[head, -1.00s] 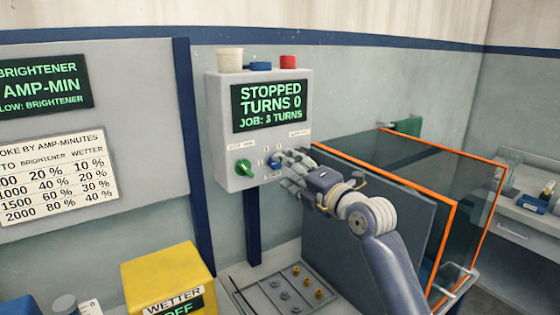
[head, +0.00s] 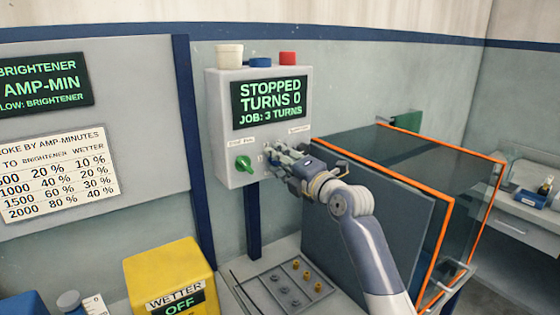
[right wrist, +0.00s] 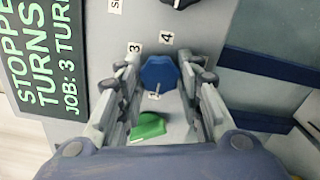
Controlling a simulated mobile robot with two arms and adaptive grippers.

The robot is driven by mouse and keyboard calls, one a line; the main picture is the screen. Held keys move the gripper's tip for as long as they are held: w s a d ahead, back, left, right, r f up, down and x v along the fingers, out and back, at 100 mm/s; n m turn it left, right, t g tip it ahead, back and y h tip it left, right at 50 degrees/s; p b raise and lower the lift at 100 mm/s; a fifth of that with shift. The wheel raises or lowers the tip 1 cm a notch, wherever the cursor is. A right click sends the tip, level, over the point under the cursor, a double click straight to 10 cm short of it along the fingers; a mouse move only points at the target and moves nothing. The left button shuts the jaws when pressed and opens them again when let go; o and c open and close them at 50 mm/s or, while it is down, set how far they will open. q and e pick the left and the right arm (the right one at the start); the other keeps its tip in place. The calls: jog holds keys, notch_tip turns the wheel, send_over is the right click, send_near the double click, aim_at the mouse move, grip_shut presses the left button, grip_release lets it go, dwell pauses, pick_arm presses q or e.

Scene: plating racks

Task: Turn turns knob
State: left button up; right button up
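The turns knob is a blue knob (right wrist: 160,73) on the grey control box (head: 219,128), with small labels 2, 3 and 4 around it in the right wrist view. My right gripper (right wrist: 160,78) is open, with one finger on each side of the knob and a visible gap at each side. In the head view my right gripper (head: 274,156) is at the box front and hides the blue knob. The box screen (head: 270,103) reads STOPPED, TURNS 0, JOB: 3 TURNS. My left gripper is not in view.
A green knob (head: 243,163) is beside the blue one; it also shows in the right wrist view (right wrist: 148,127). A dark knob (right wrist: 180,3) is at that view's top edge. An orange-edged clear tank (head: 440,190) stands right, a yellow WETTER box (head: 165,268) below left.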

jog(key=shift+f+m, duration=0.1)
jog(key=shift+m, duration=0.2)
jog(key=m+p, duration=0.6)
jog(key=m, duration=1.7)
dwell(0.3)
dwell(0.5)
jog(key=o, duration=1.1)
